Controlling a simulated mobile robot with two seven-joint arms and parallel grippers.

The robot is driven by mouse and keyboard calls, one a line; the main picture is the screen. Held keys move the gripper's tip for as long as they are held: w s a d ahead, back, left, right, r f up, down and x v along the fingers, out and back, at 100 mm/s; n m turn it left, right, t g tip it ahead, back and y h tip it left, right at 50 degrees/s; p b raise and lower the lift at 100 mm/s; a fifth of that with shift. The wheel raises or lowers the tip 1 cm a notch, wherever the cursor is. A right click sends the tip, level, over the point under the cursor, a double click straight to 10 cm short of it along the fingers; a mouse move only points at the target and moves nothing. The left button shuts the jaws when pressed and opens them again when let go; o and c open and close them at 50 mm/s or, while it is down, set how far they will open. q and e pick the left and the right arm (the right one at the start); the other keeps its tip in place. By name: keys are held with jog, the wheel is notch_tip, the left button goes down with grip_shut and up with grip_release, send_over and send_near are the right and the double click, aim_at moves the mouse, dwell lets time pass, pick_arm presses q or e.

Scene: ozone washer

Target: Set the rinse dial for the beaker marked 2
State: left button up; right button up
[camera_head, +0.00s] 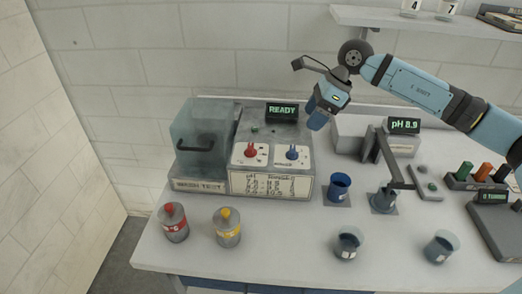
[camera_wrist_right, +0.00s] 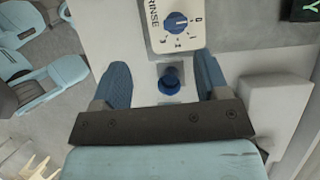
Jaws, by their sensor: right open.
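The washer's control panel carries a blue rinse dial (camera_head: 291,153) on a white plate, right of a red dial (camera_head: 250,151). In the wrist view the rinse dial (camera_wrist_right: 177,23) shows beside the word RINSE and a number scale; I cannot tell its setting surely. My right gripper (camera_head: 318,122) is in the air above and right of the panel, apart from the dial. In the wrist view it (camera_wrist_right: 163,80) is open, with nothing gripped. A blue-filled beaker (camera_head: 339,187) stands right of the washer. Other beakers (camera_head: 348,243) bear labels too small to read. My left gripper is out of view.
The washer has a clear lidded chamber (camera_head: 205,130) and a READY display (camera_head: 282,111). Red-capped (camera_head: 173,222) and yellow-capped (camera_head: 227,227) bottles stand in front. A pH meter (camera_head: 404,126) with a probe arm over a beaker (camera_head: 384,200) stands at the right.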

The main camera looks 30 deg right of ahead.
aim_at(293, 149)
jog(key=shift+h, duration=0.6)
jog(key=x, duration=0.4)
jog(key=d+p+x, duration=0.1)
jog(key=x, duration=0.3)
jog(key=w+x, duration=0.1)
jog(key=x, duration=0.3)
jog(key=shift+d+f+p, duration=0.1)
jog(key=shift+f+p, duration=0.25)
jog(key=shift+f, duration=0.05)
jog(key=c, duration=0.9)
